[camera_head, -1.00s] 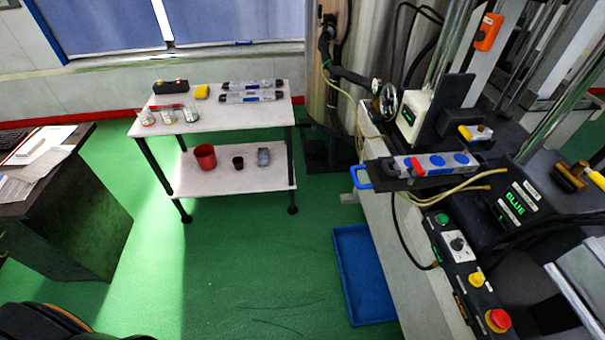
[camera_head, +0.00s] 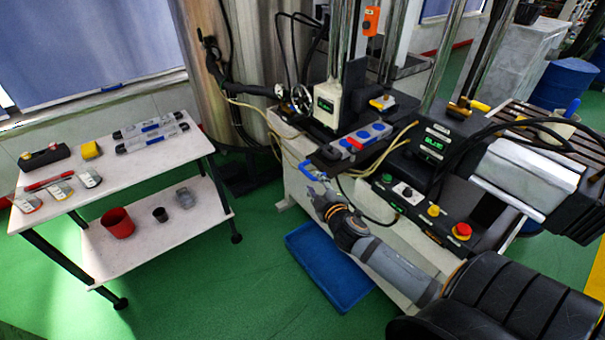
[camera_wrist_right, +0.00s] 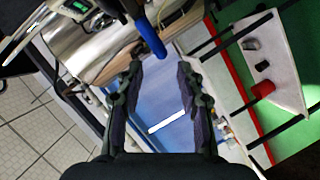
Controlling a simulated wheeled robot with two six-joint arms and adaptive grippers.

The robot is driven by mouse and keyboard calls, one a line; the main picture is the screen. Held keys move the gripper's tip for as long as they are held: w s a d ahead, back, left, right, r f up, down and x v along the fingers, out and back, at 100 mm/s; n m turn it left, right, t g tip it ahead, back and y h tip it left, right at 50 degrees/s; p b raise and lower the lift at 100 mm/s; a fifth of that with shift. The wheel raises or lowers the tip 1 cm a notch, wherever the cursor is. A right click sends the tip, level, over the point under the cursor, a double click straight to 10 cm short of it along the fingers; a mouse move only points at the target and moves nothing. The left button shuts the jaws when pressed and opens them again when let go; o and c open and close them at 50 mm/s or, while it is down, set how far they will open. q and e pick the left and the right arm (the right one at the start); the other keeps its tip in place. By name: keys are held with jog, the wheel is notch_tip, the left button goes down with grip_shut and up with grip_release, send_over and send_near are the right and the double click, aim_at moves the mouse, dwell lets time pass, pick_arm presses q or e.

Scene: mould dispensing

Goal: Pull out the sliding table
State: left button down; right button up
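The sliding table (camera_head: 324,158) is a dark plate at the front of the machine in the head view, with a blue handle (camera_head: 311,171) on its near left end. A grey mould with blue and red parts (camera_head: 360,137) lies on it. My right gripper (camera_head: 318,194) is just below and near the handle. In the right wrist view the gripper (camera_wrist_right: 160,68) is open, with nothing between its fingers. The blue handle (camera_wrist_right: 149,36) shows just beyond the fingertips, nearer the left finger. I cannot tell whether they touch. My left gripper is not in view.
A blue mat or tray (camera_head: 325,270) lies on the green floor below my right arm. A white two-tier trolley (camera_head: 160,160) with tools and cups stands at the left. A control panel with buttons (camera_head: 410,205) lies right of the handle. Cables hang near the plate.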

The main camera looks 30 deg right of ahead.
aim_at(309, 176)
jog(key=p+x, duration=0.1)
jog(key=x, duration=0.7)
jog(key=shift+a, duration=0.1)
grip_shut()
